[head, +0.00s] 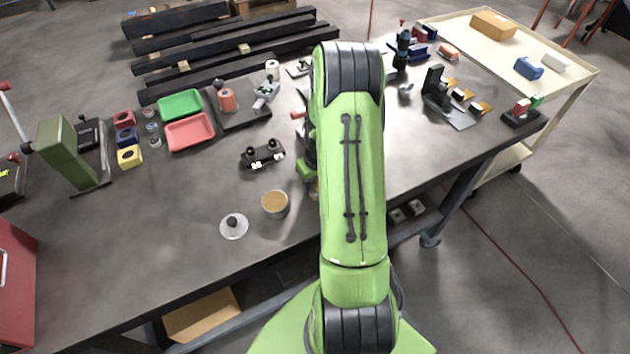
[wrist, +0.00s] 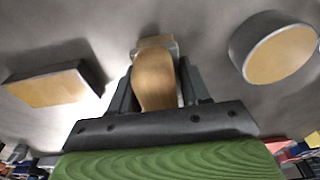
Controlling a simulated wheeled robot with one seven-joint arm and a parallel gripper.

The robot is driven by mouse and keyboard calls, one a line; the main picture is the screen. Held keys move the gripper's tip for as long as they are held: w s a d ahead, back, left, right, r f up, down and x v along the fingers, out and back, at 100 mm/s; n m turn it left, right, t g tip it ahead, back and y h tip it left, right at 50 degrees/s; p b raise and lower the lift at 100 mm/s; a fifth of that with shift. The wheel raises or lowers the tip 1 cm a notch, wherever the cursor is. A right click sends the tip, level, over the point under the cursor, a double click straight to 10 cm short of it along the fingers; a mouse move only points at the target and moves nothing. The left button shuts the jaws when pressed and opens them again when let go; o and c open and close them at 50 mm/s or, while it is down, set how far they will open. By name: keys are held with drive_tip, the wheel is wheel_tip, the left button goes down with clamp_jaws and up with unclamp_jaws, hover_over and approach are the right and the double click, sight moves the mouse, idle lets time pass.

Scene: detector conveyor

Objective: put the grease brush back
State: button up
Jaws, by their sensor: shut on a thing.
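The grease brush (wrist: 155,82) shows in the wrist view as a rounded wooden handle with a pale grey and tan part at its far end. My gripper (wrist: 157,70) is shut on the handle, one dark finger on each side. A round grey tin with a tan surface (wrist: 280,52) stands to the right of the brush in the wrist view, apart from it. In the head view the tin (head: 275,204) is left of my arm. In the head view my arm hides the brush and most of my gripper.
A dark block with a tan top (wrist: 48,86) is left of the brush in the wrist view. A knobbed round lid (head: 233,227) lies beside the tin. A dark fixture with two knobs (head: 262,154) and red (head: 190,133) and green trays (head: 180,105) are farther back.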

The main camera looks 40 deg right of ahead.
drive_tip(key=shift+f, duration=0.15)
drive_tip(key=o, duration=0.9)
drive_tip(key=shift+o, duration=0.2)
